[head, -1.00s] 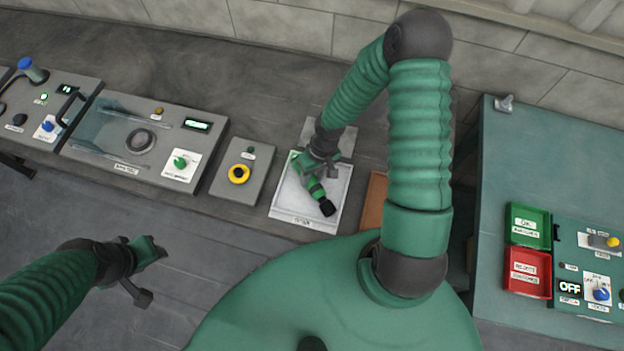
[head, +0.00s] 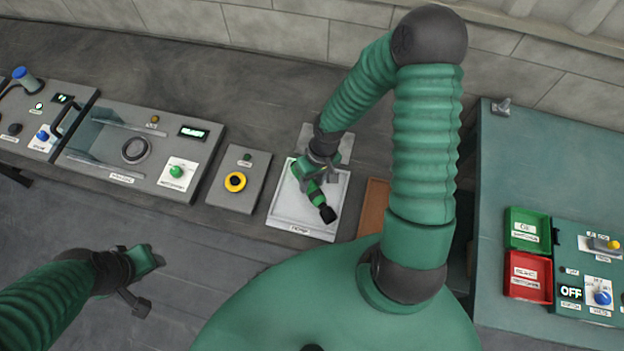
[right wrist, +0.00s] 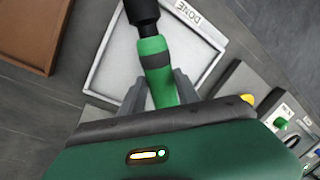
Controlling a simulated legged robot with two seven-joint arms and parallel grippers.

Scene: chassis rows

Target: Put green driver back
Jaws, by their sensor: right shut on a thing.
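The green driver (head: 317,196), with a black end, is over the white tray (head: 283,213) in the head view. My right gripper (head: 318,176) is shut on the driver. In the right wrist view the driver (right wrist: 156,70) stands between the two grey fingers of the gripper (right wrist: 160,95), its black end pointing away over the tray (right wrist: 100,75), which is labelled DONE. Whether the driver touches the tray floor I cannot tell. My left gripper (head: 143,280) hangs over the floor at the lower left, away from the bench, and its fingers look spread and empty.
A grey box with a yellow ring button (head: 235,182) stands left of the tray. A brown tray (head: 374,205) lies to its right. Further right, a teal bench holds a green bin (head: 527,231) and a red bin (head: 527,276). Panels with knobs fill the bench's left.

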